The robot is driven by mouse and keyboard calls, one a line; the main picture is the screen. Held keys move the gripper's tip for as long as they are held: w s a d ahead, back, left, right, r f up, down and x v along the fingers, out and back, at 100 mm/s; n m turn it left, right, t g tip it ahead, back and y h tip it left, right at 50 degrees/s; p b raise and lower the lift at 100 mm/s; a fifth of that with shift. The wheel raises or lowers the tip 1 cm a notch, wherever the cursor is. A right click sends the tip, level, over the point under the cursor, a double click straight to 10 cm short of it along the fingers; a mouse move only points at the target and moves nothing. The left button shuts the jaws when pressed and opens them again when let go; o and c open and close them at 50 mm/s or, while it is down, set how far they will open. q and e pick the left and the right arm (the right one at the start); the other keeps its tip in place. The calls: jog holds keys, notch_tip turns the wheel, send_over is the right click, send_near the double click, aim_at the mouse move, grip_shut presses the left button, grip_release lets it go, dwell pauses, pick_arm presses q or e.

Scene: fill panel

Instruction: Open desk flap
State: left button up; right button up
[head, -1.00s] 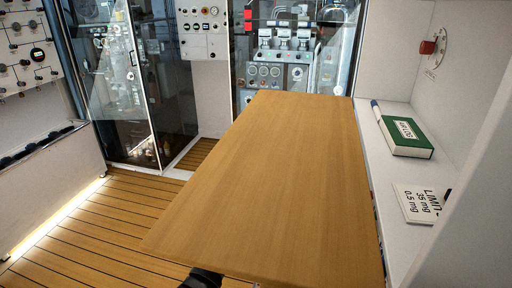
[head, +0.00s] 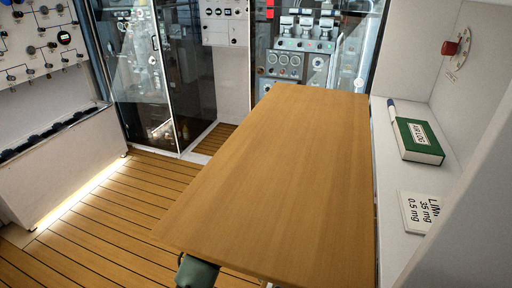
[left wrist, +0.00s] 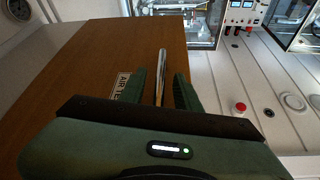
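The desk flap (head: 290,180) is a broad wooden panel in the head view, standing out level or nearly so from the white shelf at right. In the left wrist view, a brown wooden panel (left wrist: 75,75), seemingly the flap, fills the left side and carries a partly hidden label (left wrist: 120,86). My left gripper (left wrist: 161,76) has two dark green fingers spread apart. A shiny metal bar (left wrist: 162,65) shows between them; contact cannot be told. In the head view, only a green part of my left arm shows at the flap's near edge. My right gripper is not in view.
A green book (head: 418,140) and a white sign (head: 415,212) lie on the white shelf (head: 385,165) right of the flap. Glass cabinets (head: 185,70) stand behind. The slatted floor (head: 90,230) at left is clear. A red button (left wrist: 240,107) shows in the wrist view.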

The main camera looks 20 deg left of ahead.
pick_arm(q)
grip_shut()
dwell(1.4)
